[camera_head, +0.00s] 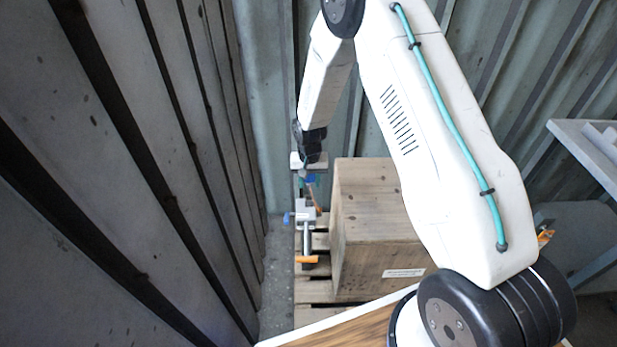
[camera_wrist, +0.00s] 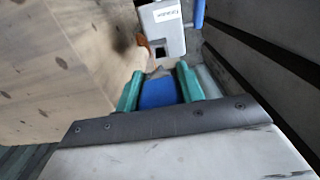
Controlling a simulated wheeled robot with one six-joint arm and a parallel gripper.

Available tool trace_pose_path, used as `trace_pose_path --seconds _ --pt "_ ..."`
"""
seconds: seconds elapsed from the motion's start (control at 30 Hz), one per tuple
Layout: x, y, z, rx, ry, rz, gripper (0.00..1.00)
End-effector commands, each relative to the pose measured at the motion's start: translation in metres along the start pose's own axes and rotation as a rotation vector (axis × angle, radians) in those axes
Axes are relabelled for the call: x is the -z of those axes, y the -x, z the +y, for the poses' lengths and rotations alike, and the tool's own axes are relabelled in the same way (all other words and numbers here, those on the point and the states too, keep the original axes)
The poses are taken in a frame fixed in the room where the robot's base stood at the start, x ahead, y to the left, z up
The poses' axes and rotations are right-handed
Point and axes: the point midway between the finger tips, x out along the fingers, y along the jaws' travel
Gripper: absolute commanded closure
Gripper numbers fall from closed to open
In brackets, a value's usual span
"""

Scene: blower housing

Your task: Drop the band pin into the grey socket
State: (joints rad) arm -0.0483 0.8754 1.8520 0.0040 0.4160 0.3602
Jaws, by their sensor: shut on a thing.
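My gripper (camera_wrist: 158,82) has teal fingers and is shut on a blue piece, which I take to be the band pin (camera_wrist: 158,94). In the head view my gripper (camera_head: 308,176) and the blue of the pin (camera_head: 312,179) show small, above the grey socket. The grey socket (camera_wrist: 168,22) is a block with a white label and a dark square hole, just beyond the fingertips in the wrist view. In the head view the socket (camera_head: 305,209) sits on an upright post. The pin appears apart from the hole; its lower end is hard to make out.
A large wooden crate (camera_head: 375,220) stands close to the right of the socket on a pallet (camera_head: 312,289). A blue part (camera_head: 288,218) sticks out left of the socket, and an orange part (camera_head: 307,259) is lower down. A ribbed wall (camera_head: 130,170) rises on the left.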

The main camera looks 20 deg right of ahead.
Motion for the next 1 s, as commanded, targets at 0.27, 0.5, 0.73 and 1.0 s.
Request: trace_pose_path --seconds 0.27,0.5,0.73,1.0 --pt "0.000 -0.017 0.000 0.000 0.001 -0.001 0.85" --pt "0.000 -0.032 -0.001 0.000 0.002 0.000 0.85" --pt "0.000 -0.045 -0.001 0.000 0.002 -0.001 0.85" --pt "0.000 -0.060 -0.001 0.000 0.002 0.000 0.85"
